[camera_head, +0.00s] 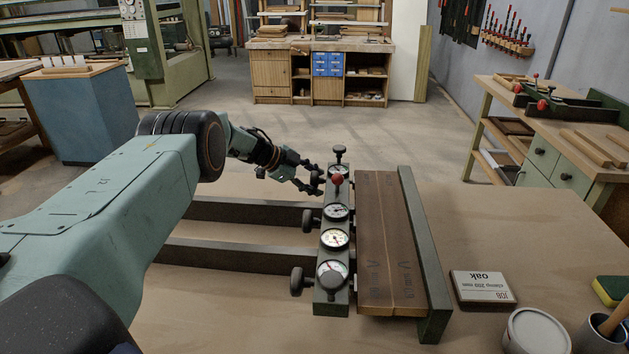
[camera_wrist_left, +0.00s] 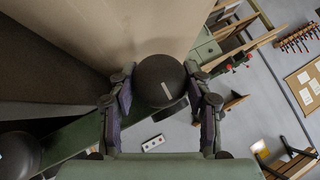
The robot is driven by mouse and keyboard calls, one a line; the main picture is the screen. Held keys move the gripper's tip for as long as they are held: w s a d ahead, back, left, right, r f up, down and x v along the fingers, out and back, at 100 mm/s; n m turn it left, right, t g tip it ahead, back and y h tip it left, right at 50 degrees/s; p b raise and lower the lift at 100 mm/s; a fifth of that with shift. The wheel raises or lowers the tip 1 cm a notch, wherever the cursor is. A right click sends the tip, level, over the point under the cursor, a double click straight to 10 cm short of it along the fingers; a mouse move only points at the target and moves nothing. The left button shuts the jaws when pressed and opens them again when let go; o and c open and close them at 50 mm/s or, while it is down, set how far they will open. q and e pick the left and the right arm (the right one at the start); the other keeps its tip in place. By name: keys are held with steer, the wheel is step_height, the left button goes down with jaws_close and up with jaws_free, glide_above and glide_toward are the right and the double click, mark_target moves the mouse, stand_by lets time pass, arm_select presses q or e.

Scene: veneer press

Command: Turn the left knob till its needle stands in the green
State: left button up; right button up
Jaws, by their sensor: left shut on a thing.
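My left gripper (camera_head: 314,182) reaches in from the left to the far part of the green gauge rail (camera_head: 334,296). It is shut on a dark round knob (camera_wrist_left: 162,78) with a white mark, seen between its fingers in the wrist view. Other dark knobs stick out on the rail's left side, a middle one (camera_head: 308,220) and a near one (camera_head: 296,281). My right gripper is out of view.
Brown boards (camera_head: 385,240) lie right of the rail against a green bar (camera_head: 425,262). Two dark beams (camera_head: 235,256) run left from the rail. A job card (camera_head: 482,287), a white tub (camera_head: 535,332), a brush pot (camera_head: 598,338) and a sponge (camera_head: 609,290) stand at right.

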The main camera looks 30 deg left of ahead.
arm_select(q)
steer(key=c, duration=0.4)
steer(key=shift+o, duration=0.2)
steer(key=shift+r, duration=0.1)
steer(key=shift+r+p, duration=0.1)
steer(key=shift+p, duration=0.35)
steer(key=shift+m+t+p, duration=0.4)
steer(key=shift+t+p, duration=0.05)
steer(key=shift+t, duration=0.45)
steer(key=shift+f+m+t+y+b, duration=0.25)
steer(key=shift+m+t+y+b, duration=0.05)
steer(key=shift+m+t, duration=0.35)
steer(key=shift+m+t+b, duration=0.55)
steer(key=shift+t+b, duration=0.3)
steer(key=shift+t, duration=0.1)
